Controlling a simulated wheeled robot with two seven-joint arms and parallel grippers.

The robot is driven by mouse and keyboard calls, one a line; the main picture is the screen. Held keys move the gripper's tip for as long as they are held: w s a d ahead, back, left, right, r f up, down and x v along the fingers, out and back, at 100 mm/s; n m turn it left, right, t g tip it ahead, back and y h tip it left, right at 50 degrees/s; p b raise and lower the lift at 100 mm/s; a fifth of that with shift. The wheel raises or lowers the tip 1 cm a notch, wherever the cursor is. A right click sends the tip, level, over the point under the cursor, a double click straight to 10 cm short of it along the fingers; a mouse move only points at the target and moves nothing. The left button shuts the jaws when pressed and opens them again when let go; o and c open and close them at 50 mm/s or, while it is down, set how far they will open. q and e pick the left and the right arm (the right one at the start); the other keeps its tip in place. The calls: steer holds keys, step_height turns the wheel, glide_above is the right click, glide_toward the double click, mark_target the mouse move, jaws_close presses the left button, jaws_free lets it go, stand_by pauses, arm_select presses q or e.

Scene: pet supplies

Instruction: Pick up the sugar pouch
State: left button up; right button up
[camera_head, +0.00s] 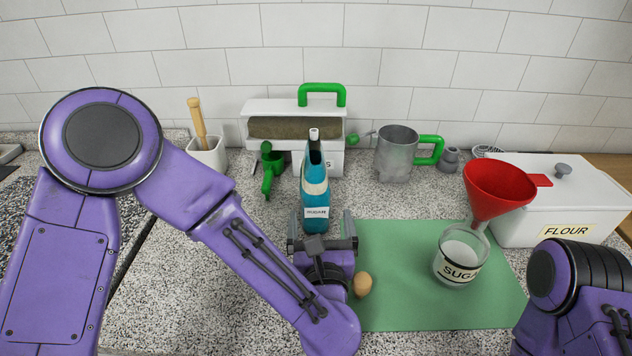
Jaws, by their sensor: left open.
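A glass jar marked sugar (462,256) stands on the green mat (400,300), with a red funnel (498,188) at its rim. A white flour box (545,210) is at right. Behind the pouch are a green-handled bin (270,107) and metal jug (396,155). A small tan object (362,284) lies beside my left wrist.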

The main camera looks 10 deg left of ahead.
mark_target(315, 192)
arm_select(q)
steer(key=p+x, duration=0.1)
steer(key=x, duration=0.1)
steer(key=p+x, duration=0.1)
steer(key=x, duration=0.2)
steer(key=p+x, duration=0.1)
steer(key=x, duration=0.2)
steer(key=shift+s+a+r, duration=0.1)
steer(key=shift+a+r, duration=0.25)
steer(key=shift+w+a+f, duration=0.1)
steer(key=shift+w+f, duration=0.1)
steer(key=shift+w, duration=0.1)
steer(key=shift+r, duration=0.1)
steer(key=c, duration=1.1)
